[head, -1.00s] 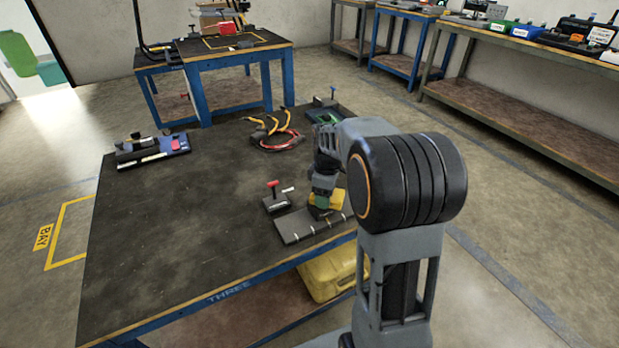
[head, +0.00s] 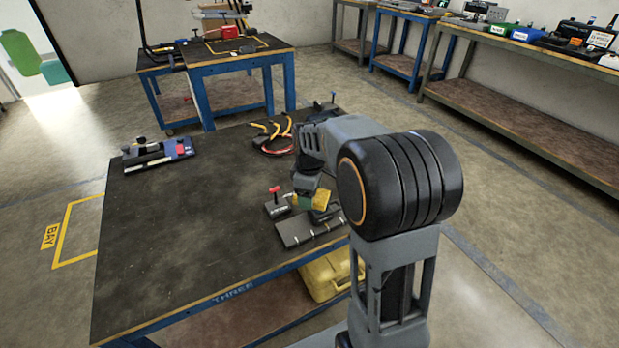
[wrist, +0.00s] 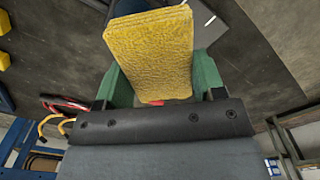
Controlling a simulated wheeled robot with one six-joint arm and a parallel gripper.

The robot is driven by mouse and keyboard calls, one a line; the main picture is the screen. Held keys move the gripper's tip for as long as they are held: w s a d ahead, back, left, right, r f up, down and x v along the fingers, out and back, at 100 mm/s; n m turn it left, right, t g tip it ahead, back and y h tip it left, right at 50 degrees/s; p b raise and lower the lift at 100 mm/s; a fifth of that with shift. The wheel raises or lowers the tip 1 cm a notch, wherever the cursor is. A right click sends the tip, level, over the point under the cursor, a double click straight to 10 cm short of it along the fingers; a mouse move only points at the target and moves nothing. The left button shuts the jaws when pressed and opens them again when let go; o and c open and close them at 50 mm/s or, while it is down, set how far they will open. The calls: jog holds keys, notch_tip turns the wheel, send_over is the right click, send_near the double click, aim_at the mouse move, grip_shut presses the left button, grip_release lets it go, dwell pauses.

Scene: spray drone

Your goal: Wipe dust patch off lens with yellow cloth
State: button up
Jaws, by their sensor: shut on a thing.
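The yellow cloth (wrist: 155,50) is a thick textured pad gripped between the green fingers of my gripper (wrist: 160,88) in the wrist view. In the head view the cloth (head: 309,201) shows just under my gripper (head: 305,192), raised above the table's right side near a dark flat tray (head: 298,232). The lens and its dust patch cannot be made out in either view; the cloth and arm hide part of the area below.
A small black block with a red knob (head: 275,202) stands just left of the cloth. Cables with yellow ends (head: 277,138) lie behind. A blue-black fixture (head: 158,154) sits at the far left corner. The dark tabletop (head: 190,225) is clear at left and centre.

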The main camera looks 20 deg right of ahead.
jog(key=shift+r+p, duration=1.2)
jog(key=shift+r, duration=0.45)
